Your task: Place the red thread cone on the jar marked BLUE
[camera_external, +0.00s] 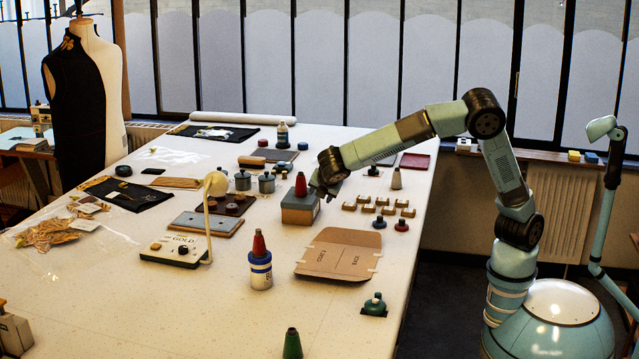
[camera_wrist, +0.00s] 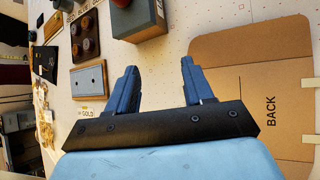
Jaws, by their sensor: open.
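A red thread cone (camera_external: 259,243) stands upright on a white jar (camera_external: 260,273) with a blue band, at the front middle of the table. The lettering on the jar is too small to read fully. A second red cone (camera_external: 300,185) stands on a grey-green box (camera_external: 298,211) farther back. My gripper (camera_external: 321,194) is beside the right of that box, apart from the jar. In the wrist view my gripper (camera_wrist: 160,66) is open, with nothing between its fingers.
A flat cardboard piece (camera_external: 341,254) lies right of the jar. A lamp (camera_external: 212,190) and a GOLD-marked base (camera_external: 172,249) stand left.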

